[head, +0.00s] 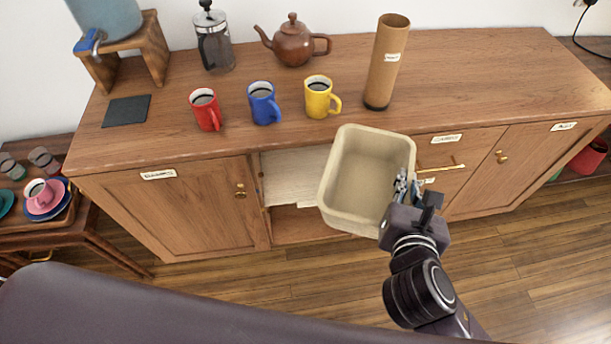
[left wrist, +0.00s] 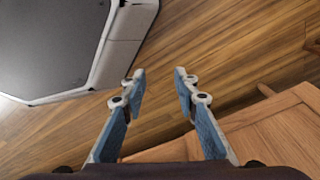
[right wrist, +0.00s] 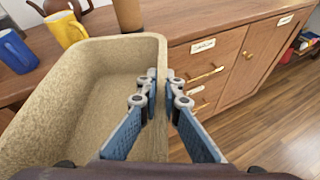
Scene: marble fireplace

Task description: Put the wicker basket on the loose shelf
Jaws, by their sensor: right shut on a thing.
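The wicker basket (head: 350,190) is a beige, open-topped, empty bin. It is held in front of the sideboard's open compartment and hides part of it. My right gripper (head: 401,187) is shut on the basket's right wall; in the right wrist view the fingers (right wrist: 163,85) straddle the rim of the basket (right wrist: 60,105). The loose shelf (head: 290,178) appears to be the pale board inside the open compartment, left of the basket. My left gripper (left wrist: 159,75) shows only in its wrist view, open and empty above the floor.
The sideboard top (head: 480,85) carries red (head: 206,110), blue (head: 264,103) and yellow mugs (head: 320,97), a teapot (head: 292,42), a French press (head: 213,40) and a cardboard tube (head: 387,62). A closed door (head: 180,205) stands left of the opening, drawers (head: 445,150) to its right.

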